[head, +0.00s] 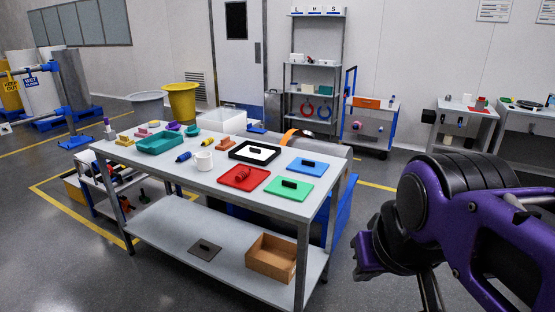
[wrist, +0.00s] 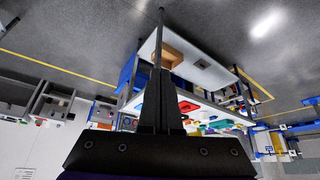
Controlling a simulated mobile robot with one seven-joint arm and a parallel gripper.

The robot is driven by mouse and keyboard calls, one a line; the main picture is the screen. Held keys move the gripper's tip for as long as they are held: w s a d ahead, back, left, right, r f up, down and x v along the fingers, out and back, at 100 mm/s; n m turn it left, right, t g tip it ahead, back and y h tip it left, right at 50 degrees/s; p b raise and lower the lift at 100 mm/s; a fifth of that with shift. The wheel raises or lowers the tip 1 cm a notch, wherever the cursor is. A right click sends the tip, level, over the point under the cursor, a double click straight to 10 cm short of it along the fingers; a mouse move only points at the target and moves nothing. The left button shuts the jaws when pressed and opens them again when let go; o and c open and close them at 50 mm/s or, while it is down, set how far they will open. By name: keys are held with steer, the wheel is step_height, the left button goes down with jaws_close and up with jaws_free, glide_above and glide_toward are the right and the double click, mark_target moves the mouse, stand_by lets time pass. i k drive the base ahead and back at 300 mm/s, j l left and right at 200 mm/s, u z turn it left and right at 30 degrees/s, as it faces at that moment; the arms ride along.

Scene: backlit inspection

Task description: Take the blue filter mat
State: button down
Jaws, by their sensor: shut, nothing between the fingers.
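The blue filter mat (head: 308,171) lies flat on the table top near its right end. It is a flat blue square with a black block-like grip on it. My gripper (wrist: 161,12) is shut and empty, its thin dark fingers together in the wrist view. In the head view my purple and black arm is at the right, apart from the table and to the right of the mat. The fingertips run out of the bottom of that view.
On the table (head: 140,165), a green mat (head: 283,193), a red mat (head: 232,182) and a black-framed white panel (head: 240,152) lie close to the blue mat. A brown box (head: 264,265) sits on the lower shelf.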

mark_target(317, 169)
steer(key=i+l, duration=0.2)
steer(key=l, duration=0.15)
steer(key=i+l+u, duration=0.1)
steer(key=l, duration=0.25)
steer(key=i+l, duration=0.4)
steer(key=l, duration=0.3)
steer(key=i+l+u, duration=0.1)
steer(key=l, duration=0.3)
steer(key=i+l, duration=0.25)
steer(key=i+l+u, duration=0.1)
steer(key=l, duration=0.4)
steer(key=i+l, duration=0.2)
steer(key=l, duration=0.2)
